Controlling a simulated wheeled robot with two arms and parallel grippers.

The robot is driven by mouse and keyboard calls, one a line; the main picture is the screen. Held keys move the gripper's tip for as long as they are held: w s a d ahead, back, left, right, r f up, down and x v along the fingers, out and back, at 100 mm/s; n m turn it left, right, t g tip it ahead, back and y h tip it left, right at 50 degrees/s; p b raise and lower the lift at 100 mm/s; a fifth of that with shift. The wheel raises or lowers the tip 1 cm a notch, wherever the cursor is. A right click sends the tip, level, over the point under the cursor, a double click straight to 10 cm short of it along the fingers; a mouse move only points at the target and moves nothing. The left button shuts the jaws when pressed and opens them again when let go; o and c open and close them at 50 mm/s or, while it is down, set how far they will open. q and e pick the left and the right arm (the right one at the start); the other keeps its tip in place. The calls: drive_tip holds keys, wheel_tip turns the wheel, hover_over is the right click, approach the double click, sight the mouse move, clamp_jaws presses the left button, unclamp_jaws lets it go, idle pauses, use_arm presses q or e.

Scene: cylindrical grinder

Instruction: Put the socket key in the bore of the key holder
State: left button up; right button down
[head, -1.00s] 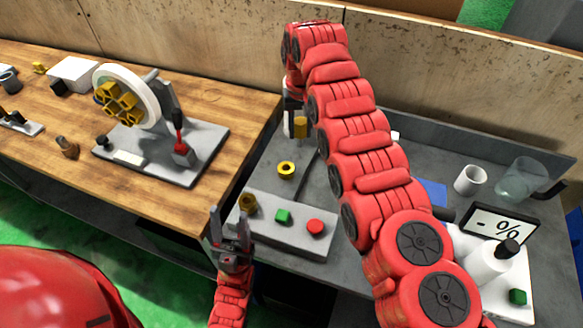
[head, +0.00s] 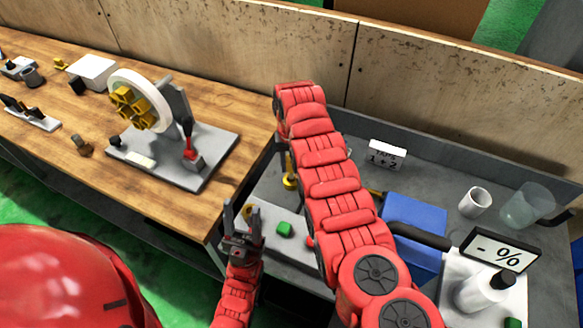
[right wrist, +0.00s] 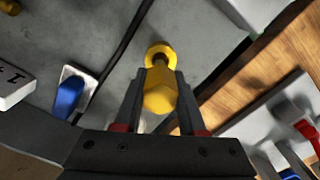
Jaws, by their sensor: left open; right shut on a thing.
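The brass-yellow socket key (right wrist: 160,95) is held between the fingers of my right gripper (right wrist: 160,78), which is shut on it. The yellow ring-shaped key holder (right wrist: 161,53) is on the grey surface just beyond the key's far end. In the head view, the holder (head: 290,182) shows left of my right arm, with the yellow key (head: 289,161) right above it. I cannot tell whether the key's end is inside the bore or over it. My left gripper (head: 242,212) is open and empty, fingers up, near the control block.
The grey control block (head: 300,252) with a green button (head: 285,229) is partly behind my right arm. A blue box (head: 415,215), white cup (head: 475,202), clear beaker (head: 528,205) and percent sign (head: 499,250) stand right. A wheel fixture (head: 210,160) is on the wooden table.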

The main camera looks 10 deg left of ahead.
sight(291, 171)
wheel_tip(291, 171, down, 2)
drive_tip(key=shift+s+f, duration=0.1)
drive_tip(key=shift+s, duration=0.05)
drive_tip(key=shift+f, duration=0.35)
drive_tip(key=shift+f+b, duration=0.1)
drive_tip(key=shift+b, duration=0.3)
drive_tip(key=shift+c, duration=2.4)
unclamp_jaws()
drive_tip(key=shift+r, duration=0.4)
wheel_tip(291, 171, up, 11)
drive_tip(key=shift+f+b, duration=0.1)
drive_tip(key=shift+b, duration=0.95)
drive_tip(key=shift+r, duration=0.35)
